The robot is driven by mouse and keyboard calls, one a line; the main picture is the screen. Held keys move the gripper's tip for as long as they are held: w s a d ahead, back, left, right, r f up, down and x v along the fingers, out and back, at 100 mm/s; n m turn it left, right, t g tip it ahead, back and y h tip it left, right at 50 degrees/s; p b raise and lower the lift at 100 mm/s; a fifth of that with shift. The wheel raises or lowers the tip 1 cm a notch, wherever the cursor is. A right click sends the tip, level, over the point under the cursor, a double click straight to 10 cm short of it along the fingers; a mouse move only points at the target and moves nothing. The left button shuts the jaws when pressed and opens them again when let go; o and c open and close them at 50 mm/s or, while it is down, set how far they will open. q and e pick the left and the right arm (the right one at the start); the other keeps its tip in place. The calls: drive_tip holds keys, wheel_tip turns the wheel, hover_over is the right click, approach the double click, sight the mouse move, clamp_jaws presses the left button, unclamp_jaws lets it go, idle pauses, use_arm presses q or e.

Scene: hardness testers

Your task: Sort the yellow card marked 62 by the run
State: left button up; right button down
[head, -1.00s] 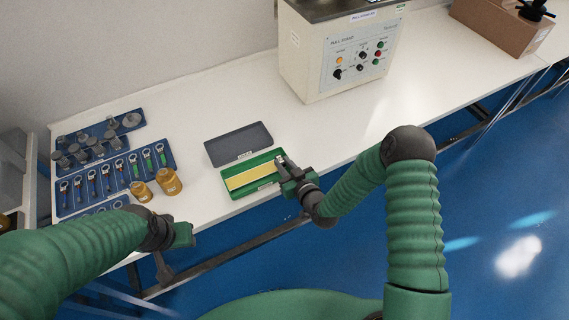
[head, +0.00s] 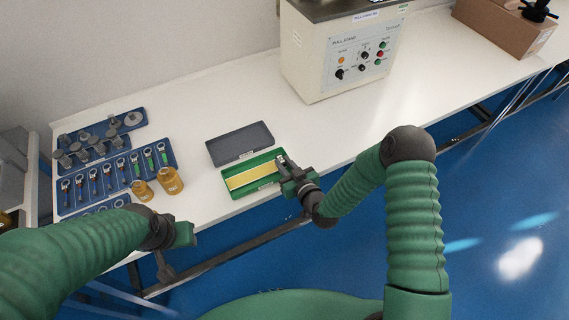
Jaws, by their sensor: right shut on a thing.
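A yellow card (head: 250,176) lies in a green tray (head: 232,194) near the table's front edge; its marking is too small to read. A dark grey tray (head: 238,144) sits just behind the green one. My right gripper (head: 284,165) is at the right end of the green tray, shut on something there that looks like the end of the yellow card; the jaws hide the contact. My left gripper (head: 186,234) is at the front edge of the table, away from the trays; its jaws are not clear.
Blue trays with tools and grey weights (head: 115,165) fill the left of the table. Two amber jars (head: 170,181) (head: 142,190) stand left of the green tray. A pull stand box (head: 340,55) stands behind; a cardboard box (head: 500,27) is far right. White tabletop between is clear.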

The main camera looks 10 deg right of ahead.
drive_tip(key=shift+f, duration=0.25)
drive_tip(key=c, duration=1.2)
unclamp_jaws()
